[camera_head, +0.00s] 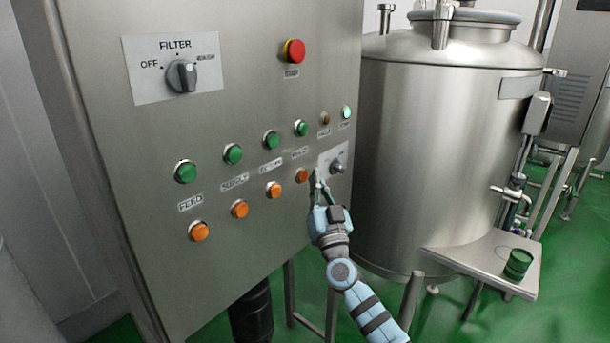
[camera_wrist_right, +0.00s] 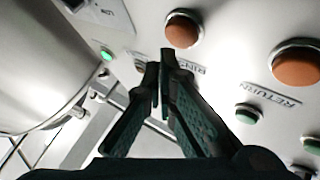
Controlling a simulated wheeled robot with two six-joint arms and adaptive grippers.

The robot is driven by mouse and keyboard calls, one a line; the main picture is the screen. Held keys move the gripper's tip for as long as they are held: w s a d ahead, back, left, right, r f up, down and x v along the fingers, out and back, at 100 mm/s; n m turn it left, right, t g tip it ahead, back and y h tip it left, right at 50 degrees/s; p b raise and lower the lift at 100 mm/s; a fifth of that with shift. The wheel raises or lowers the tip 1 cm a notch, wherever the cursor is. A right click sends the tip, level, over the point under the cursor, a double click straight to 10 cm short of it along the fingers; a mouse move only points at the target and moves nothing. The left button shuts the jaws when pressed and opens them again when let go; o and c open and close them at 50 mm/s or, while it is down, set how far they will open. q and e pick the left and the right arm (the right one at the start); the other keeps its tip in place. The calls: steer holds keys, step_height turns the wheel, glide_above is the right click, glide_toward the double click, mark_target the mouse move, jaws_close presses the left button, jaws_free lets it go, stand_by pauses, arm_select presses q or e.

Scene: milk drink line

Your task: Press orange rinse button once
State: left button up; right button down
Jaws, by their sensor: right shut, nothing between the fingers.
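The orange rinse button (camera_head: 302,175) is the rightmost of the row of orange buttons on the steel control panel. In the right wrist view it is the orange button (camera_wrist_right: 183,28) at the top middle, beside a partly hidden label that begins "RIN". My right gripper (camera_head: 316,173) is shut and empty, its fingertips just right of this button in the head view. In the wrist view the fingertips (camera_wrist_right: 162,62) appear just below the button, over the label area. I cannot tell whether they touch the panel. My left gripper is not in view.
Other orange buttons, including the return one (camera_head: 273,189), sit to the left, with green buttons (camera_head: 301,128) above. A small rotary knob (camera_head: 337,168) is close to the right of my gripper. A red emergency button (camera_head: 293,51) is higher up. A steel tank (camera_head: 430,150) stands right.

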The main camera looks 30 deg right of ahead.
steer(key=s+p, duration=0.1)
steer(key=s, duration=0.1)
steer(key=s+d+p, duration=0.1)
steer(key=s+p, duration=0.1)
steer(key=shift+s+d, duration=0.2)
steer(key=shift+s, duration=0.2)
stand_by(0.8)
